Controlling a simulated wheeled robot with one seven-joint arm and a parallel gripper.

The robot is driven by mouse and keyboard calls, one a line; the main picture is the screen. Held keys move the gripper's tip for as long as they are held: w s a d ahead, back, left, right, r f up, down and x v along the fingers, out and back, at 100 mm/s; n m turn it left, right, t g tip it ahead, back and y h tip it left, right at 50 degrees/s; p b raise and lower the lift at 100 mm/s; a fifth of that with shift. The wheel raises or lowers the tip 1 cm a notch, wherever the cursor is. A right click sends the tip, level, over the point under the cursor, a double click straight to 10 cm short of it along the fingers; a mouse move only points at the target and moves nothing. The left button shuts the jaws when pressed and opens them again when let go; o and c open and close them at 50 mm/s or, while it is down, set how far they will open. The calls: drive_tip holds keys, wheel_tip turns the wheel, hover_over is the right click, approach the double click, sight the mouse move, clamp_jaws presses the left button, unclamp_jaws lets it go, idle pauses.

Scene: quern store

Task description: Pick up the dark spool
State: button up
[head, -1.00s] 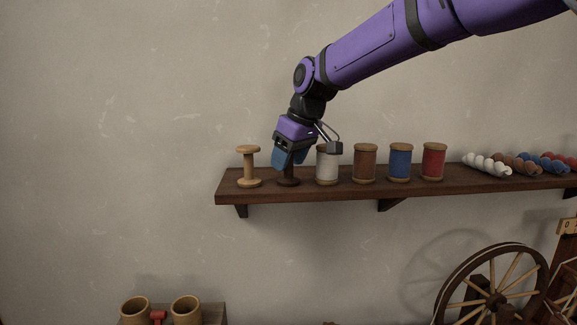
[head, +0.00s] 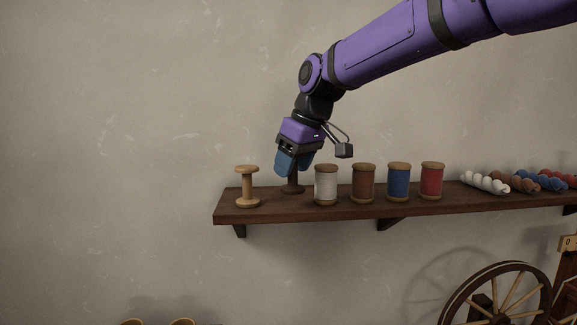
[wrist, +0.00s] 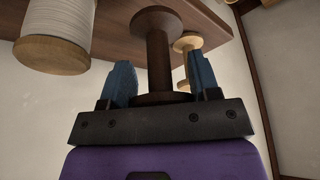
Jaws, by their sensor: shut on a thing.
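The dark spool (head: 293,187) is dark brown, bare of thread and upright, between the pale bare spool (head: 247,187) and the white-thread spool (head: 326,185). My gripper (head: 292,168) reaches down from above and is shut on it, with blue fingers on either side of its stem. The fingers hide its upper part in the head view. Its base shows higher than its neighbours' bases and looks a little clear of the shelf (head: 400,211). In the wrist view the dark spool (wrist: 158,55) stands between the fingers of my gripper (wrist: 161,78).
Brown (head: 363,183), blue (head: 399,182) and red (head: 431,181) thread spools stand in a row to the right. Twisted skeins (head: 484,183) lie farther right. A spinning wheel (head: 497,299) stands below at the right. The wall space above the shelf's left end is free.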

drive_tip(key=s+d+r, duration=0.1)
drive_tip(key=s+d, duration=0.1)
drive_tip(key=s, duration=1)
drive_tip(key=shift+d, duration=0.35)
